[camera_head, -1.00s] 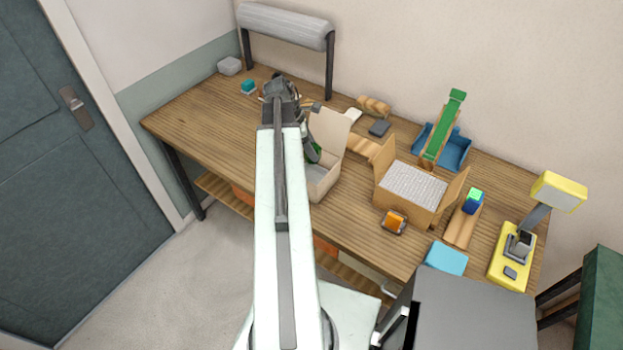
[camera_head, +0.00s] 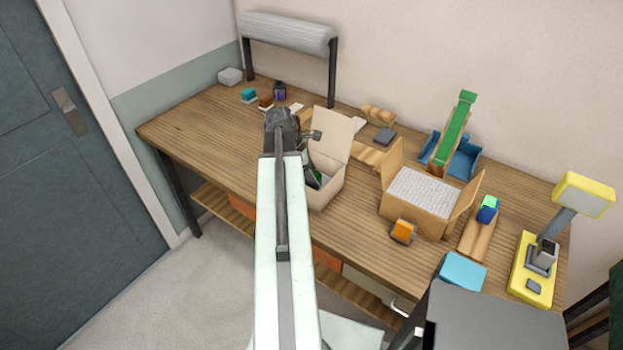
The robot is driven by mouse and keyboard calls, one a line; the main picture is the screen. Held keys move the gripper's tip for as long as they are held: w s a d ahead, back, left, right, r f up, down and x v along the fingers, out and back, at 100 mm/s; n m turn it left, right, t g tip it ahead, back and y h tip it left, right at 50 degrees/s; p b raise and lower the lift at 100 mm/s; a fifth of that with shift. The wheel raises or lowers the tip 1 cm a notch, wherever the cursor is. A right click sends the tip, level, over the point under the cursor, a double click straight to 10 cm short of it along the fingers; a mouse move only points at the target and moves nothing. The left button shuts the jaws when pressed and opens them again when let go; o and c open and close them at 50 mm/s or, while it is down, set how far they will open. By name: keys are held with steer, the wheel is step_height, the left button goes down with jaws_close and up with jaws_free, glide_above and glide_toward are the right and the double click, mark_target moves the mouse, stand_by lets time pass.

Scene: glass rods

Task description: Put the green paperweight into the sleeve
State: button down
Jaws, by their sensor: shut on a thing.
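The green paperweight (camera_head: 317,175) shows as a small green patch inside the open cream box (camera_head: 329,186). My gripper (camera_head: 312,180) is at the box's left side, low within its opening, and is shut on the paperweight. My own arm hides much of the gripper and the left part of the box. The fingertips and the underside of the paperweight are hard to make out. I cannot tell for certain which thing is the sleeve; the cream box with its raised lid is the one around the paperweight.
A cardboard box with pale lining (camera_head: 422,192) stands to the right, flaps open. A green ramp (camera_head: 457,130) rises behind, and a yellow lamp (camera_head: 533,270) stands far right. The wooden table (camera_head: 190,130) is clear at left.

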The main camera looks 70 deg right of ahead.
steer(key=shift+f+b, duration=0.4)
steer(key=c, duration=0.9)
jaws_free()
steer(key=shift+o, duration=0.2)
steer(key=shift+r, duration=0.1)
steer(key=shift+r+p, duration=0.25)
steer(key=shift+p, duration=0.1)
steer(key=p+v, duration=1.1)
steer(key=v, duration=0.1)
